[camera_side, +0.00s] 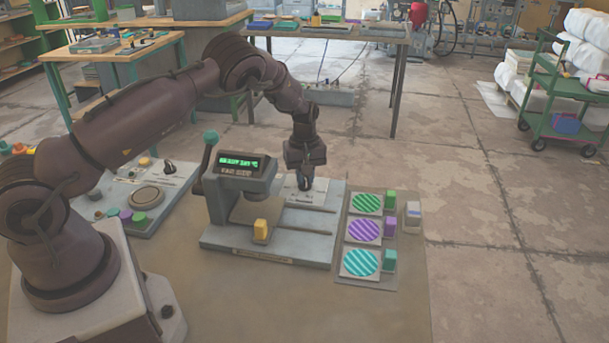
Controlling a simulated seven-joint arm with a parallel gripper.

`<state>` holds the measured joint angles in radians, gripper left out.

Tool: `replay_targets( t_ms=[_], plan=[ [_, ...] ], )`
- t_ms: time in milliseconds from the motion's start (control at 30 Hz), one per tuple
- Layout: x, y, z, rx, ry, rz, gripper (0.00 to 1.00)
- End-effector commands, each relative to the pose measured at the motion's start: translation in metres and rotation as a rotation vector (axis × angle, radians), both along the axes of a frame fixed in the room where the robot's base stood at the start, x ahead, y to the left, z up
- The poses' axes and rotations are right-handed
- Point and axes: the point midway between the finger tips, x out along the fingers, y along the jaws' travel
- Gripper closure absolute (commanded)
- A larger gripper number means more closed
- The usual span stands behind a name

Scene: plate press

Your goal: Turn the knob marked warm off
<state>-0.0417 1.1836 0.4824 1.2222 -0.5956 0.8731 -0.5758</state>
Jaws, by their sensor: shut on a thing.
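My gripper (304,180) points down over a light grey panel (318,190) at the back right of the press base. Its fingers are closed on a small dark knob at that panel, and they hide most of it. The panel's lettering is too small to read, so I cannot tell the word warm or which way the knob points. The grey press (238,184) stands just left of my gripper, with a lit green display (240,163) on its head.
A teal-tipped lever (210,137) rises at the press's left. A yellow block (261,229) sits on its base. Striped round plates (363,230) and coloured blocks (390,260) lie to the right. Another panel (175,180) with a dark knob (169,167) lies left. The front table area is clear.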

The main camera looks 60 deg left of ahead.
Motion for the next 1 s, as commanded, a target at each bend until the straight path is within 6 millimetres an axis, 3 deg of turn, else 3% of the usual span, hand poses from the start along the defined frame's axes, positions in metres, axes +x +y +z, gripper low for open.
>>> replay_targets(
  t_ms=[367, 1000],
  plan=[
    [-0.0004, 0.0, 0.0007, 0.0, 0.001, 0.107, 1.0],
    [-0.0014, -0.0002, 0.0012, 0.0, 0.002, 0.645, 1.0]
  ],
)
